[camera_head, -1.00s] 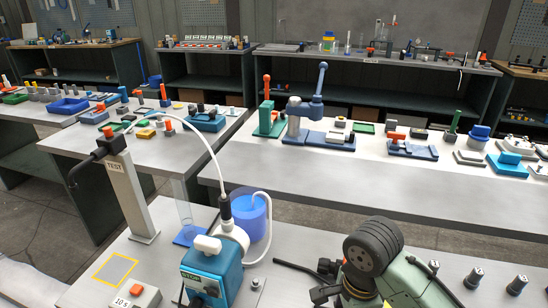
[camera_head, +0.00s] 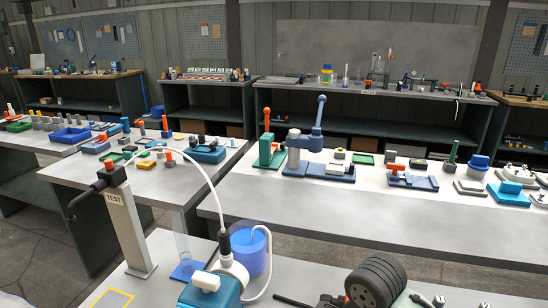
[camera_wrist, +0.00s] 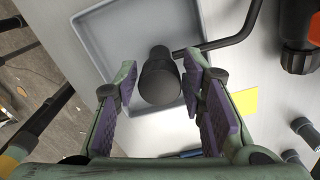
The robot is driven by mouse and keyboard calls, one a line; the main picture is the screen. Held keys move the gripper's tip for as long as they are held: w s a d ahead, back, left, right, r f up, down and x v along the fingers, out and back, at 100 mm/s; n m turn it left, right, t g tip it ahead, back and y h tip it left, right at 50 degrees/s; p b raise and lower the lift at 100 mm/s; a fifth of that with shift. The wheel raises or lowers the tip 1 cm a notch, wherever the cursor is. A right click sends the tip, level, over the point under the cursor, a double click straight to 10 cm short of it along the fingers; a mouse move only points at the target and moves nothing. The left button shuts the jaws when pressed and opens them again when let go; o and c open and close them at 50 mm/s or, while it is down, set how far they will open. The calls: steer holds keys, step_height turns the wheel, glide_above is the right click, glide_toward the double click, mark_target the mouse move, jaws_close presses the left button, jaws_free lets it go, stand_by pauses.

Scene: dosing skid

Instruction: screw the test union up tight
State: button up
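A grey post marked TEST (camera_head: 125,235) stands on the near bench in the head view. On its top is a black fitting (camera_head: 113,175) with an orange knob, a dark hose on its left and a white tube arching right. I cannot tell whether this is the test union. In the wrist view my gripper (camera_wrist: 160,82) is open, its purple-padded fingers on either side of a dark, round, stepped piece (camera_wrist: 160,78). Narrow gaps show beside the piece, and I cannot identify it for certain. My fingertips are not visible in the head view.
A grey tray (camera_wrist: 92,35) lies below the fingers, with a bent black rod (camera_wrist: 230,40) and a dark-and-orange object (camera_wrist: 297,40) to the right. In the head view a blue pump (camera_head: 212,290) and blue vessel (camera_head: 248,250) stand right of the post. Crowded benches lie behind.

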steer(key=o, duration=0.3)
steer(key=shift+r, duration=3.5)
steer(key=shift+c, duration=0.5)
